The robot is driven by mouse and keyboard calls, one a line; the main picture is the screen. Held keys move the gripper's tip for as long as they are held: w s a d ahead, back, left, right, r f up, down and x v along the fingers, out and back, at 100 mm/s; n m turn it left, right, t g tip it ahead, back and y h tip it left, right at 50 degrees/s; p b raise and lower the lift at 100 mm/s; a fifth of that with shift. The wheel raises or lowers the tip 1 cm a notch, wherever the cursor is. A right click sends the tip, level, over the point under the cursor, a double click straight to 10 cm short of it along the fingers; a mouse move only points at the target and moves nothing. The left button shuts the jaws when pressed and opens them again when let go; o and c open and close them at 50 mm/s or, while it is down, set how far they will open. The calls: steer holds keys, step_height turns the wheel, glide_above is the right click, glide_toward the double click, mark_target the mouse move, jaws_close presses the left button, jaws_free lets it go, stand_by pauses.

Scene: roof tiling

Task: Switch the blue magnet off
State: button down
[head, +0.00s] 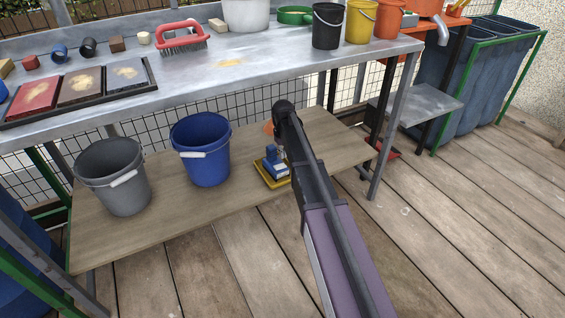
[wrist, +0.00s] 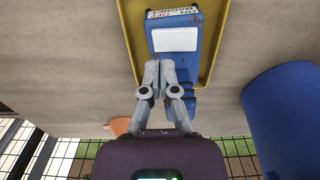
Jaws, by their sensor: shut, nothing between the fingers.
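The blue magnet (head: 272,158) sits on a yellow tray (head: 263,178) on the lower wooden shelf. In the wrist view the blue magnet (wrist: 176,38) shows a white label on its face and small lettering on its end, and it lies within the yellow tray (wrist: 132,42). My gripper (wrist: 160,66) is shut with its fingertips together, in front of the magnet's body just by the white label. I cannot tell whether the fingertips touch it. The fingers hide part of the magnet. In the head view my arm hides the magnet's right side and the gripper is largely hidden.
A blue bucket (head: 203,152) stands left of the magnet, also in the wrist view (wrist: 290,120), with a grey bucket (head: 115,178) farther left. An orange object (wrist: 120,125) lies near the shelf's back. The metal worktop (head: 215,75) is above the shelf.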

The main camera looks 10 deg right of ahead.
mark_target(283, 165)
steer(key=shift+r+p, duration=1.55)
steer(key=shift+r, duration=0.25)
steer(key=shift+s, duration=0.15)
steer(key=s+d+r+m+p, duration=0.15)
steer(key=s+r+p, duration=0.35)
steer(key=s, duration=1)
steer(key=s+r+m+p, duration=0.2)
steer(key=s+r+p, duration=0.3)
steer(key=s, duration=0.9)
step_height(283, 165, up, 37)
steer(key=p, duration=3.6)
steer(key=shift+f+p, duration=0.15)
steer(key=shift+p, duration=0.2)
